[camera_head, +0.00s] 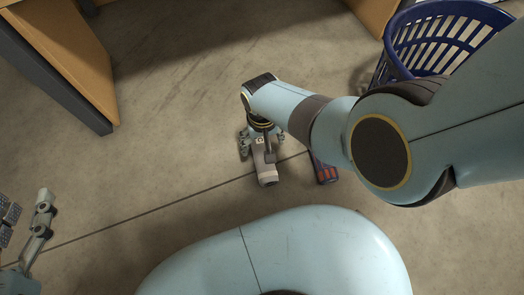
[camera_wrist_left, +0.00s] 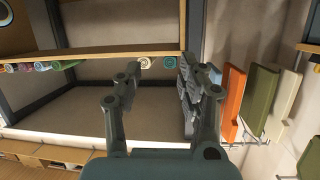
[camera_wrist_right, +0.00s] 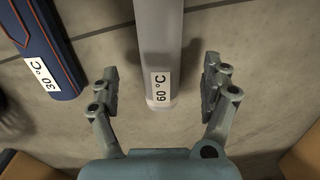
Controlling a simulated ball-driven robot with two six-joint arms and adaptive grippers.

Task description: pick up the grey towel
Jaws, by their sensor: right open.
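The grey towel (camera_head: 265,168) is a long narrow bundle lying on the floor in the middle of the head view. In the right wrist view the towel (camera_wrist_right: 158,40) carries a white "60 °C" label near its close end. My right gripper (camera_wrist_right: 160,88) is open, with one finger on each side of the towel's labelled end and a gap on both sides. In the head view my right arm covers most of the right gripper (camera_head: 254,142), which points down over the towel. My left gripper (camera_wrist_left: 160,85) is open and empty, far left of the towel.
A blue bundle with red (camera_head: 324,171), labelled "30 °C" in the right wrist view (camera_wrist_right: 42,45), lies beside the towel. A blue basket (camera_head: 398,62) stands at the upper right. The left wrist view shows a wooden shelf (camera_wrist_left: 90,53) and hanging orange (camera_wrist_left: 234,100) and green (camera_wrist_left: 260,98) cloths.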

